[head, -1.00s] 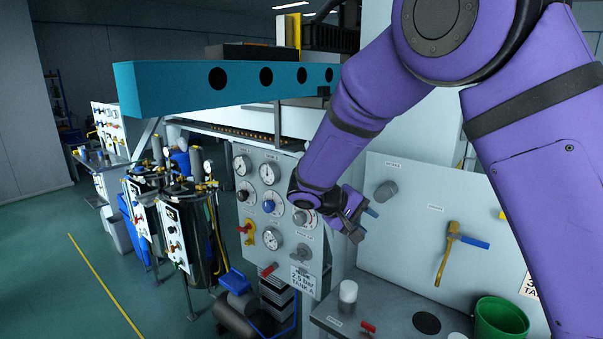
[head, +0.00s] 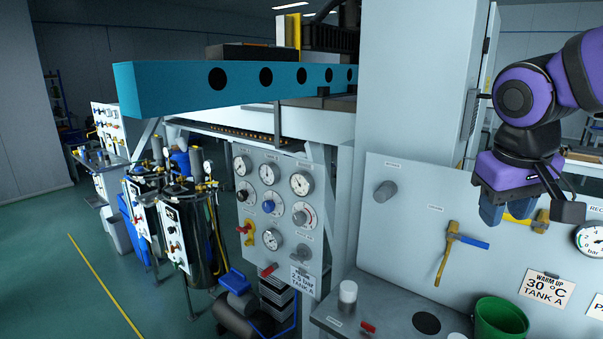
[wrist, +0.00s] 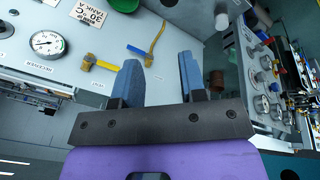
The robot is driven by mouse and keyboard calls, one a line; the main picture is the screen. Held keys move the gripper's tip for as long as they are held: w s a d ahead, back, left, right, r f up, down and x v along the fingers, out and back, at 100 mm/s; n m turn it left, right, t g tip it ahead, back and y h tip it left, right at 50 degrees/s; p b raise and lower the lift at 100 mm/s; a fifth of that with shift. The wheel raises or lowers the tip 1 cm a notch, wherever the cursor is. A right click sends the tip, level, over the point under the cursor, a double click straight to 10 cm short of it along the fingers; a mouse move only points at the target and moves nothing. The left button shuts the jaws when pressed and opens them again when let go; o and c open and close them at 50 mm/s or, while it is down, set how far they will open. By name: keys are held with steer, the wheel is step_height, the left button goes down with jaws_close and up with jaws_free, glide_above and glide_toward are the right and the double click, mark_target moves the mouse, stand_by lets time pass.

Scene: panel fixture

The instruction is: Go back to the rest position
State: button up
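My purple arm is folded at the upper right of the head view. My gripper (head: 518,214) points down in front of the white panel (head: 400,238), near its upper right part. In the wrist view the two blue fingers of my gripper (wrist: 160,85) stand apart with nothing between them, so it is open and empty. No object is held.
A green bucket (head: 500,320) stands on the bench below. A gauge panel (head: 272,215) is farther left.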

steer(key=s+t+y, duration=0.2)
steer(key=s, duration=0.8)
steer(key=shift+s+r+m+t, duration=0.3)
steer(key=shift+r+t, duration=0.1)
steer(key=shift+r, duration=0.05)
